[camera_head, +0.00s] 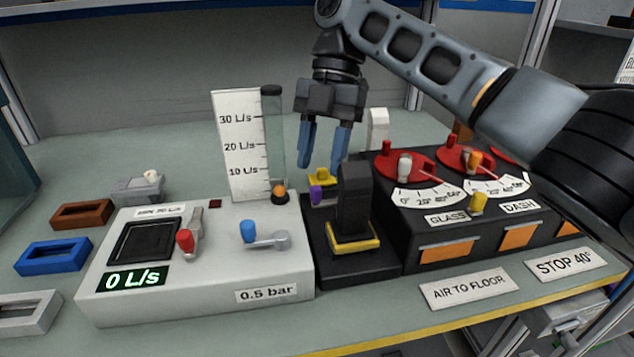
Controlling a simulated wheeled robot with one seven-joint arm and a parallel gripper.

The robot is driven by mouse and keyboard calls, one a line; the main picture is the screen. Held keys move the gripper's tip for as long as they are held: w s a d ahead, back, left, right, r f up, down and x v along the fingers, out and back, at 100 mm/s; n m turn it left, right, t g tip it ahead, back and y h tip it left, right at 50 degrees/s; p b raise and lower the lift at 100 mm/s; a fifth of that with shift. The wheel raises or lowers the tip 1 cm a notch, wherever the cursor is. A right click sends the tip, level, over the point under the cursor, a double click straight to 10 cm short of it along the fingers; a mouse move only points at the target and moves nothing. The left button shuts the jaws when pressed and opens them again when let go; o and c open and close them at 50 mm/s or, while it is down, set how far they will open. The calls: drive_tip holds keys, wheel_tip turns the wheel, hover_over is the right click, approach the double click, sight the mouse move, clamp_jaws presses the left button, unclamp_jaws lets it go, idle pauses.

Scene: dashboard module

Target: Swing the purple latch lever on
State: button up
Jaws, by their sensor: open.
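The purple latch lever (317,195) is a small purple knob on the black module (320,270) in the middle of the bench. A yellow piece (325,177) sits just behind it, and a black upright block (354,200) with a yellow base stands to its right. Part of the latch is hidden behind this block. My gripper (325,163) hangs above and behind the module with its blue fingers pointing down. The fingers are apart and nothing shows between them. They appear close to the yellow piece, but I cannot tell the exact gap to the purple knob.
A white flow box (200,305) with red and blue levers stands left, with a flow gauge (240,145) behind it. A black box (440,215) with red dials and knobs stands right. Blue (52,257) and brown (82,214) frames lie far left. Open bench lies behind.

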sight(316, 188)
drive_tip(key=shift+x, duration=2.2)
clamp_jaws()
